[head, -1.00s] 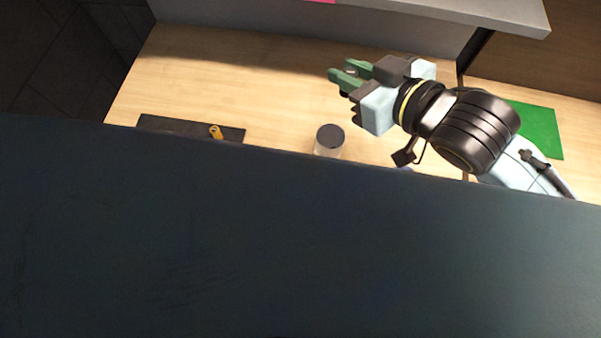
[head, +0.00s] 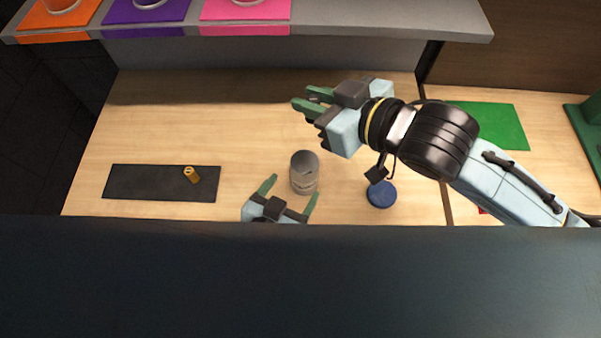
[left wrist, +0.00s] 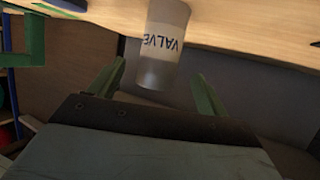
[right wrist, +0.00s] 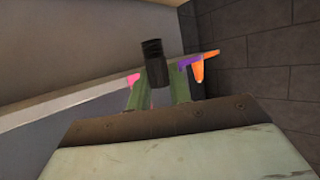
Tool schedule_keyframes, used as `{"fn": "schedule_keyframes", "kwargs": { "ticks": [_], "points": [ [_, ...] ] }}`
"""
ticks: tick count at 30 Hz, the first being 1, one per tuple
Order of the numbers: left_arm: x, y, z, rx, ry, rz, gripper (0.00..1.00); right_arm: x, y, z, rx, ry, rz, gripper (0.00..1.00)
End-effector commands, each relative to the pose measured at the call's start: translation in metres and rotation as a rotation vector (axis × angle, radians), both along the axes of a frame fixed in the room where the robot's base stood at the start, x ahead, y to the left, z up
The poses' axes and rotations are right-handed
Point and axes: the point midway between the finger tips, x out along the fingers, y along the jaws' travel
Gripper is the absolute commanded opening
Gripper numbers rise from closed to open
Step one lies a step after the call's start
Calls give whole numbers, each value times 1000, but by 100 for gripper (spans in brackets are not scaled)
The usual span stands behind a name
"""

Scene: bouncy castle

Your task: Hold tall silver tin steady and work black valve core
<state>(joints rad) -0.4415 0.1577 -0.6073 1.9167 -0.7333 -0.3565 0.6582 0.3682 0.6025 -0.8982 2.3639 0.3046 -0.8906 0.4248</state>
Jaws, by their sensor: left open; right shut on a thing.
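The tall silver tin (head: 304,172) stands upright on the wooden worktop. It also shows in the left wrist view (left wrist: 162,45), with a white label reading VALVE. My left gripper (head: 290,194) is open just on the near side of the tin. In the left wrist view (left wrist: 159,70) its fingers are apart, with the tin ahead of and partly between the tips. My right gripper (head: 304,105) is up behind the tin, shut on the black valve core (right wrist: 153,62). The core is a short dark cylinder sticking out beyond the fingertips.
A black mat (head: 140,183) with a small brass cylinder (head: 191,174) lies at left. A round blue thing (head: 381,194) is right of the tin. A green mat (head: 490,125) lies further right. A grey shelf (head: 350,20) runs along the back. A dark surface (head: 300,280) fills the foreground.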

Motion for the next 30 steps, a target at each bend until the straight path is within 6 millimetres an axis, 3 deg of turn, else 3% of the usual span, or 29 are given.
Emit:
{"fn": "schedule_keyframes", "kwargs": {
  "ticks": [6, 12, 25, 30],
  "points": [
    [37, -16, -16, 0, -1, 0, 77, 0, 0, 0, 0, 0, 0, 0],
    [57, -25, -26, 0, 0, 0, 77, 0, 0, 0, 0, 0, 0, 0],
    [64, -28, -29, -1, 1, -1, 77, 0, 0, 0, 0, 0, 0, 0],
    [64, -28, -29, -1, 1, -1, 56, 0, 0, 0, 1, -1, 0, 0]
  ]
}}
